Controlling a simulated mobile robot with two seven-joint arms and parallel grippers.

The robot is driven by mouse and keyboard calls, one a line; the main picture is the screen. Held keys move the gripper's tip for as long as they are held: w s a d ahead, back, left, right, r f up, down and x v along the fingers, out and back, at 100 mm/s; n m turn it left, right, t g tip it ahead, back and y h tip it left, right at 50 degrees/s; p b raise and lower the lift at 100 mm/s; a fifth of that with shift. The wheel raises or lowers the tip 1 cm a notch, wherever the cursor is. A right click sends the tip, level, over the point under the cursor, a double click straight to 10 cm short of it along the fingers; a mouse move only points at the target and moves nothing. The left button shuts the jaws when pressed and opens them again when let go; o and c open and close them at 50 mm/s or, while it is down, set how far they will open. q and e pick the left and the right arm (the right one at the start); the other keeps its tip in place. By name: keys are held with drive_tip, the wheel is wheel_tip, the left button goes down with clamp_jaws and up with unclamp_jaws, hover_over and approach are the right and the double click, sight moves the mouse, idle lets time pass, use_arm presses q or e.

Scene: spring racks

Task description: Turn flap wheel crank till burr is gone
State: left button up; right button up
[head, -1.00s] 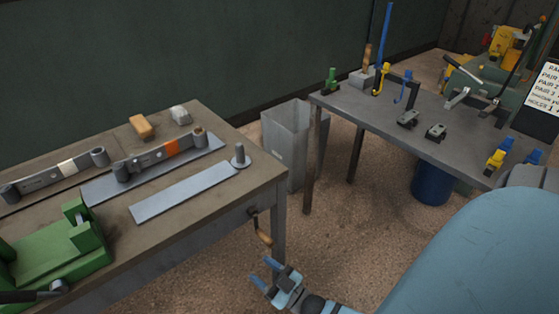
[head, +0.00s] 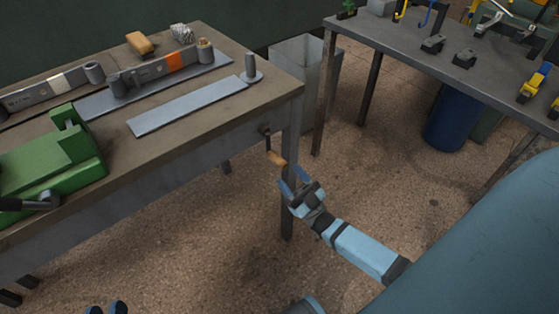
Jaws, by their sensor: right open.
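A crank with a dark arm (head: 265,130) and a wooden grip (head: 277,158) hangs on the front of the left table, near its right corner. My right gripper (head: 294,181) is open and empty, just below the wooden grip; contact cannot be told. Only the dark fingertips of my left gripper (head: 105,309) show at the bottom edge, apart with nothing visible between them. A pale ridged piece (head: 182,33) at the table's back may be the flap wheel. I cannot make out a burr.
The left table (head: 215,135) holds leaf springs, one with an orange band (head: 175,62), a flat grey plate (head: 190,105) and a green fixture (head: 50,150). A grey bin (head: 300,60), a second table (head: 400,55) and a blue drum (head: 455,120) stand right.

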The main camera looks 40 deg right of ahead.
sight(279, 162)
drive_tip(key=x, duration=0.5)
drive_tip(key=shift+w+a+r, duration=0.1)
drive_tip(key=shift+w+r, duration=0.15)
drive_tip(key=shift+w, duration=0.05)
clamp_jaws()
